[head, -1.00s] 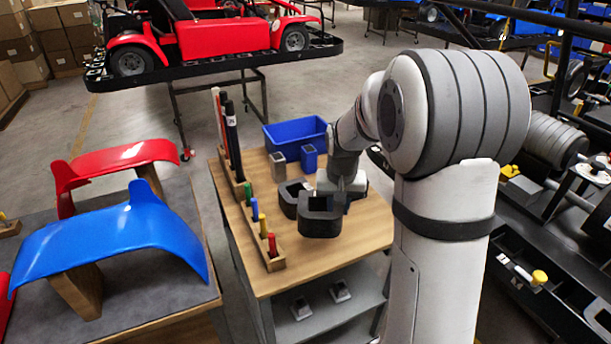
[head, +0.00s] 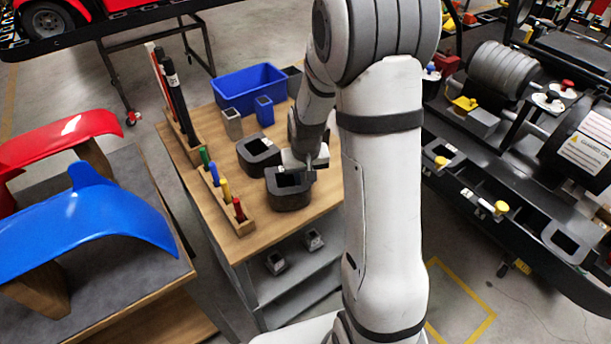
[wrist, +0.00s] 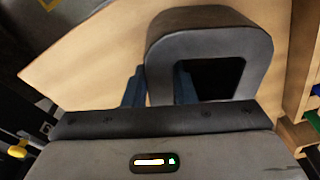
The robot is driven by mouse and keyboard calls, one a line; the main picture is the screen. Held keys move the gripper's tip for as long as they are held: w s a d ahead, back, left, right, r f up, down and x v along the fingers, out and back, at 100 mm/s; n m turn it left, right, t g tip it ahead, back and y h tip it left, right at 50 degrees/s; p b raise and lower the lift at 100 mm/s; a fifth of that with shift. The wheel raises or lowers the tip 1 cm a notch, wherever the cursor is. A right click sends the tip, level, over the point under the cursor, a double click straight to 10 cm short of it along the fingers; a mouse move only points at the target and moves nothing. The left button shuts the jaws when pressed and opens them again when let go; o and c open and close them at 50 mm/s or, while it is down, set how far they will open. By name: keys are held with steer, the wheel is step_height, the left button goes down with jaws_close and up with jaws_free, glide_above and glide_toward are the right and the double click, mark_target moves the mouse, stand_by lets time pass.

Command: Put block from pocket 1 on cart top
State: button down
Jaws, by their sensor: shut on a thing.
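A dark grey hollow block (head: 289,202) with a square opening is at the right side of the wooden cart top (head: 232,242). My gripper (head: 298,164) is shut on one wall of this block. In the wrist view, one blue finger is in the opening of the block (wrist: 210,32) and the other is outside, so the wall lies between the fingertips of my gripper (wrist: 160,85). The block appears upright. I cannot tell whether it touches the wood or hangs just above it. A second dark block (head: 258,152) stands just behind it on the cart top.
A blue bin (head: 249,88), a small grey box (head: 232,124) and a small blue box (head: 264,111) stand at the back. A wooden rack (head: 229,207) with coloured pegs lines the left edge. A black frame with pockets (head: 565,243) is at right. The front cart top is clear.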

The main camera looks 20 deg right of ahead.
steer(key=shift+f, duration=0.15)
steer(key=shift+f, duration=0.25)
steer(key=c, duration=1.2)
jaws_free()
steer(key=shift+r, duration=0.1)
step_height(320, 180, up, 12)
steer(key=s, duration=0.2)
steer(key=shift+n+t, duration=0.5)
steer(key=shift+t, duration=0.3)
steer(key=s+a+r, duration=0.1)
steer(key=s+r, duration=0.1)
steer(key=s, duration=0.4)
steer(key=s+r, duration=0.2)
steer(key=s, duration=0.4)
steer(key=s+a+r, duration=0.1)
steer(key=s+r, duration=0.1)
steer(key=s, duration=0.4)
steer(key=shift+s+a+r, duration=0.25)
steer(key=shift+a+r, duration=0.05)
steer(key=shift+r, duration=0.05)
